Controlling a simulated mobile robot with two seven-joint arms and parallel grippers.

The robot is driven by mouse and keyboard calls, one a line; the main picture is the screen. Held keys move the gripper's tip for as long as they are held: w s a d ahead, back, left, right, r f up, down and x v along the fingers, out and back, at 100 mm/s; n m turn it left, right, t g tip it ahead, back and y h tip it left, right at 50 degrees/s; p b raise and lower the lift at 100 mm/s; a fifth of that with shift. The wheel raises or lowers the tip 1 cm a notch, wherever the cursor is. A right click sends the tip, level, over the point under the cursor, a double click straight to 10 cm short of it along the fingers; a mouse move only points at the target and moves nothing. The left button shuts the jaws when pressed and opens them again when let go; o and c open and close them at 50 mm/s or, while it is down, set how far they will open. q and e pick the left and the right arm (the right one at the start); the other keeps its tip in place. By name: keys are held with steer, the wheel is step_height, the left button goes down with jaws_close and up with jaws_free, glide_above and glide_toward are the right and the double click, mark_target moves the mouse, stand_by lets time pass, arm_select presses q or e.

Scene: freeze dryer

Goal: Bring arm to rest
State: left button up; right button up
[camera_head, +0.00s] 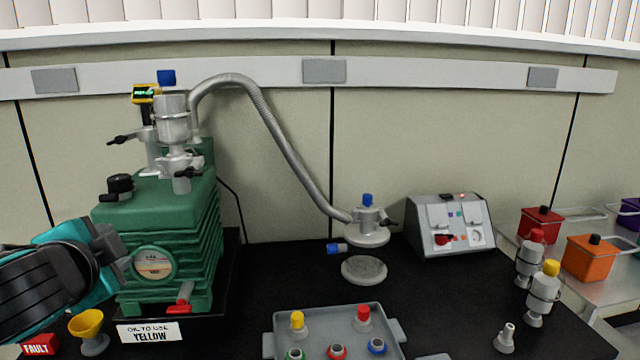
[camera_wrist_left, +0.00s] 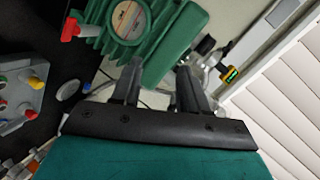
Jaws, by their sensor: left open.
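My left arm comes in from the left in the head view, and its gripper (camera_head: 122,254) is beside the left side of the green vacuum pump (camera_head: 160,215). In the left wrist view the two dark fingers of this gripper (camera_wrist_left: 158,68) are apart with nothing between them. The green pump (camera_wrist_left: 175,20) with its round gauge shows just beyond the fingers. I cannot tell whether the gripper touches the pump. My right gripper is in neither view.
A yellow funnel (camera_head: 88,325), a red FAULT block (camera_head: 40,344) and a YELLOW oil sign (camera_head: 148,333) sit near the left arm. A grey tray (camera_head: 283,318) stands front centre. A hose (camera_head: 285,150) runs to a flanged fitting (camera_head: 367,236). The bench between is fairly clear.

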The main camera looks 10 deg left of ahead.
arm_select(q)
steer(key=s+d+f+n+g+h, duration=0.1)
steer(key=s+d+f+g+h, duration=0.2)
steer(key=f, duration=0.5)
steer(key=s+d+f+n+g, duration=0.1)
steer(key=s+d+f, duration=0.25)
steer(key=f, duration=0.55)
steer(key=s+d+f+n+g+h, duration=0.3)
steer(key=s+d+f+n+g, duration=0.15)
steer(key=s+d+f, duration=0.6)
steer(key=w+d+f+t+h, duration=0.1)
steer(key=w+f+t, duration=0.4)
steer(key=f, duration=0.5)
steer(key=shift+d+t+h, duration=0.35)
steer(key=shift+t+h, duration=0.15)
steer(key=shift+t, duration=0.35)
steer(key=shift+m, duration=0.25)
